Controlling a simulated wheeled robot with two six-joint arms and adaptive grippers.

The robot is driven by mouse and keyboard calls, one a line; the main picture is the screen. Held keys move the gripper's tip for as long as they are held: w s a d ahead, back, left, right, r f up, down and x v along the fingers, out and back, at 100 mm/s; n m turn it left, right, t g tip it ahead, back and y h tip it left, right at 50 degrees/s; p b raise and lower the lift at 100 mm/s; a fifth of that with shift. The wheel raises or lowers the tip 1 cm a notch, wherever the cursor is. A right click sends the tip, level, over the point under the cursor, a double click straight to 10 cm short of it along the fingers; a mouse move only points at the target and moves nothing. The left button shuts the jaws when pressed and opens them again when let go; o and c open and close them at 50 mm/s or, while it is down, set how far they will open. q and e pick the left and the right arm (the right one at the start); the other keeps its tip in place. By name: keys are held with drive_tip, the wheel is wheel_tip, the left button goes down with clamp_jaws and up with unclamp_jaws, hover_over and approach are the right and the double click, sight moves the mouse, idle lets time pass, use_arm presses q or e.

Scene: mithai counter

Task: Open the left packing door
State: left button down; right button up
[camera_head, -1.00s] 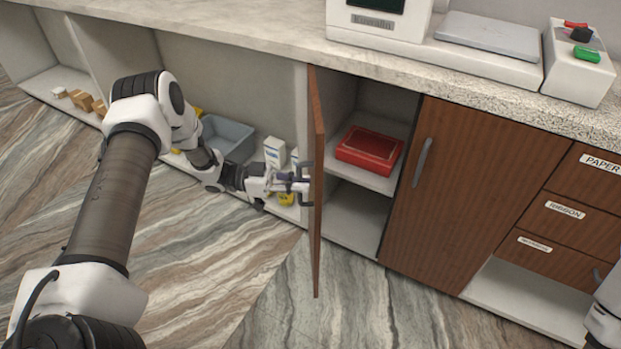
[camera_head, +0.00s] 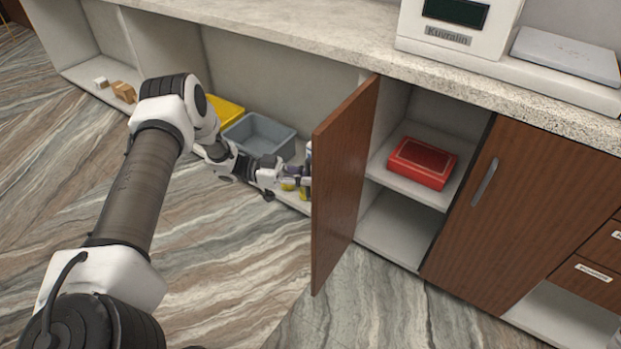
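The left packing door (camera_head: 343,170) is brown wood and stands wide open, swung out from the cabinet, with its inner face towards the shelves. My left gripper (camera_head: 300,183) is at the door's outer face on the left side. The door hides its fingertips and the handle, so I cannot tell whether it grips the handle. Inside the open cabinet a red box (camera_head: 422,162) lies on the upper shelf. My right gripper is not in view.
A closed brown door (camera_head: 520,215) with a grey handle is at the right, with drawers beyond it. A grey bin (camera_head: 258,135) and a yellow item (camera_head: 226,108) sit in the open bay behind my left arm. The counter (camera_head: 330,40) runs above. The floor in front is clear.

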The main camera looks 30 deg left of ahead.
use_arm(q)
drive_tip(key=c, duration=1.2)
unclamp_jaws()
drive_tip(key=shift+s, duration=0.1)
drive_tip(key=shift+a, duration=0.1)
drive_tip(key=v, duration=1.2)
